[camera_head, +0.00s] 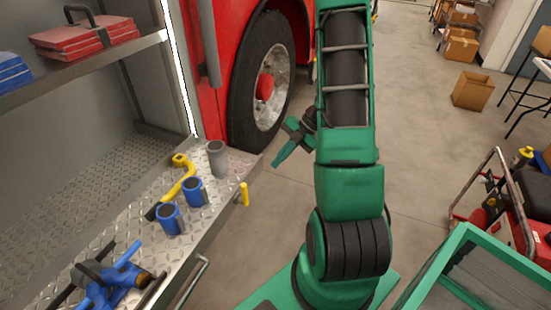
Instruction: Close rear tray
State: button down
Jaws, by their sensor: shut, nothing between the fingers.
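The rear tray (221,192) is a diamond-plate metal tray at the lower left. It sticks out from the open compartment in the side of the red truck. A short yellow handle (244,194) stands at its outer edge. A metal bar handle (190,281) shows lower along the front. My green gripper (276,162) is shut and empty, pointing down and left. In the picture it is just beyond the tray's far outer corner, up and right of the yellow handle, and appears apart from the tray. My arm hides part of the floor and truck.
Blue fittings (170,217), a grey cylinder (217,158) and a yellow wrench (183,171) stand or lie on the tray. A truck wheel (263,85) is just behind. A red wheeled machine (514,214) is at the right. Open floor lies beyond my arm, with a cardboard box (472,91).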

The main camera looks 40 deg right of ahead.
aim_at(248, 180)
jog(key=shift+w+a+f, duration=2.7)
jog(key=shift+w+a, duration=0.05)
